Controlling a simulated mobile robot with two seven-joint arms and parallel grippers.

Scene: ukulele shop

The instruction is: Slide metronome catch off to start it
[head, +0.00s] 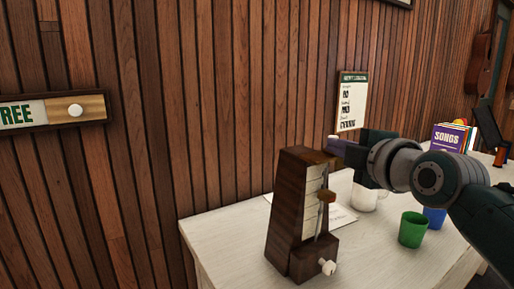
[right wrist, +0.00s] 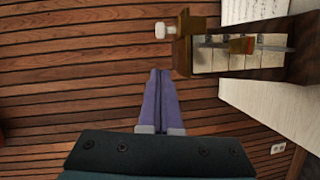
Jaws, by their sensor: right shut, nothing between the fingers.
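The metronome (head: 288,222) is a dark wooden tapered box standing upright on the white table. Its pendulum rod carries an orange-brown weight (head: 326,196) in front of a pale scale. In the right wrist view the metronome (right wrist: 268,72) lies sideways, its top to the left. A wooden catch (right wrist: 182,44) with a white knob (right wrist: 165,30) sits at its top; the knob (head: 333,138) also shows in the head view. My right gripper (right wrist: 160,72) is shut and empty, its purple fingertips close beside the catch; I cannot tell whether they touch. My left gripper is out of view.
The white table (head: 222,235) stands against a plank wall. Behind and right of the metronome are a white mug (head: 364,198), a green cup (head: 412,230), a blue cup (head: 435,217) and song books (head: 449,138).

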